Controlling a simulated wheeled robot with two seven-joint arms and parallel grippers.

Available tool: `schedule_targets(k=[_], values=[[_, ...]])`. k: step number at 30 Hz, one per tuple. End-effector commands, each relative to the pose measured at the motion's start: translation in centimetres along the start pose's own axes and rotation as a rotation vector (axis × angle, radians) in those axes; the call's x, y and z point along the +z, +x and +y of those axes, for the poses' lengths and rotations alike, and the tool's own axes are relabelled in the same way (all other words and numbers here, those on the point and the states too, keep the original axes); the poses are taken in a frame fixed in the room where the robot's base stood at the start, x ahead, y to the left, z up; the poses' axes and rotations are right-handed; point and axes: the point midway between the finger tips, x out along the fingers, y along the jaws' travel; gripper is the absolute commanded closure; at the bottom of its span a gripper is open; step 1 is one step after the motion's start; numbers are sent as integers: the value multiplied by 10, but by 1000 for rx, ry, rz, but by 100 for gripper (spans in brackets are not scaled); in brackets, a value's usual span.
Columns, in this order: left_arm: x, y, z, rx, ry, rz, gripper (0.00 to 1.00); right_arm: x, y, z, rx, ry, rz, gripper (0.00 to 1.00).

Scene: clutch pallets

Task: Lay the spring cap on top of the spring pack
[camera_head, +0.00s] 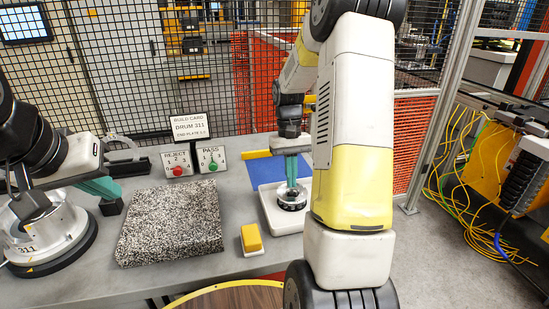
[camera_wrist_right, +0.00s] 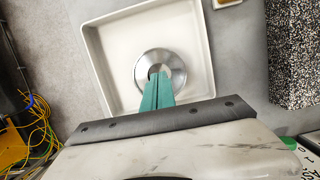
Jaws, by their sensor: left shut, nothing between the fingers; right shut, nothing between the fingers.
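A round silver metal part (camera_head: 291,197) with a dark lower edge sits in a white tray (camera_head: 283,223) right of centre. In the right wrist view it is a shiny disc (camera_wrist_right: 176,66) with a raised centre. I cannot tell whether it is the spring cap, the spring pack or both stacked. My right gripper (camera_head: 291,184) is shut and empty, its green fingertips (camera_wrist_right: 157,78) over the disc's centre; contact is unclear. My left gripper (camera_head: 112,200) is shut and empty at the left, beside a silver drum (camera_head: 45,235) marked 311.
A speckled block (camera_head: 170,223) lies between the drum and the tray. Reject (camera_head: 177,164) and pass (camera_head: 211,161) button boxes and a build card (camera_head: 190,127) stand behind. My right arm hides the table's right side.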

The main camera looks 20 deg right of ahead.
Motion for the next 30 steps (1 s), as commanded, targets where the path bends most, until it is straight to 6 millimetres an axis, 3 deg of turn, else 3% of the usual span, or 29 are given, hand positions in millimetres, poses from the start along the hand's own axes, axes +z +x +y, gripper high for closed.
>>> schedule_targets(k=[7, 30], values=[[0, 0, 0, 0, 0, 0, 100, 0, 24, 0, 1, -1, 0, 100], [0, 0, 0, 0, 0, -1, 100, 8, 28, 0, 0, -1, 1, 100]])
